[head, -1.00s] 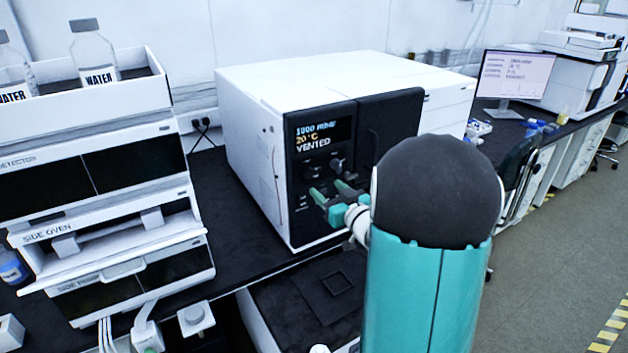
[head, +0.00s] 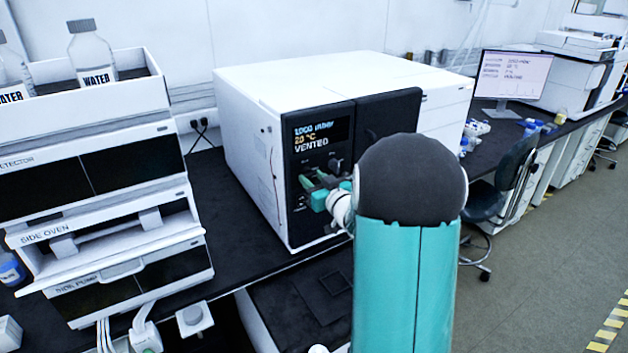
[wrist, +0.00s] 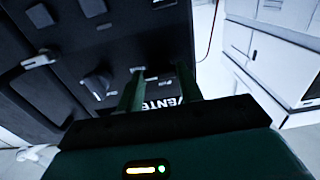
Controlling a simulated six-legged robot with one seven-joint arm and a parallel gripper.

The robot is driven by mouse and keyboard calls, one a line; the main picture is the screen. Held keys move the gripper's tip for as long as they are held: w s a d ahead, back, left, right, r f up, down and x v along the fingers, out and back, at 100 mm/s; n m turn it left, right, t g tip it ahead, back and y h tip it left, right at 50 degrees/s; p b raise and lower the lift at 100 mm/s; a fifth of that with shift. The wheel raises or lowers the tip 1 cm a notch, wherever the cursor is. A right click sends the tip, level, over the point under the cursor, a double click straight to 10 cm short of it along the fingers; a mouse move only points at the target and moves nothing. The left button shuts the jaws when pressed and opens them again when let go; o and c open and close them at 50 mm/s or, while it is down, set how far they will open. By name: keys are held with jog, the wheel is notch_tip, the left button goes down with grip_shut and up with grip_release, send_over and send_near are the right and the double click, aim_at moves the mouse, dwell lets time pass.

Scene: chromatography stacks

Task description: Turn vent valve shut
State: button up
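The white instrument (head: 300,90) has a black front panel (head: 295,215); its display (head: 318,135) reads about 1000 mbar, 20 °C and VENTED. Small dark knobs sit under the display, one of them (head: 335,164) above my gripper. In the wrist view a dark knob (wrist: 97,84) with a pale pointer is left of my fingers, apart from them. Which control is the vent valve I cannot tell. My gripper (head: 314,181) is at the panel, its green fingers apart; the wrist view (wrist: 160,85) shows a gap between them. Contact with the panel is unclear; my arm and fingers hide part of it.
A stack of modules (head: 100,170) with water bottles (head: 93,52) stands to the left on the dark bench (head: 225,195). A monitor (head: 512,75) and a chair (head: 497,195) are to the right. The floor (head: 560,265) there is clear.

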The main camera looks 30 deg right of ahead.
jog(key=shift+n, duration=0.4)
jog(key=n, duration=0.3)
jog(key=shift+n, duration=0.4)
jog(key=n, duration=0.4)
jog(key=shift+n, duration=0.3)
jog(key=n, duration=0.4)
jog(key=shift+n, duration=0.3)
jog(key=n, duration=0.4)
jog(key=o, duration=1)
jog(key=shift+s, duration=0.1)
jog(key=shift+c, duration=0.2)
jog(key=shift+o, duration=0.2)
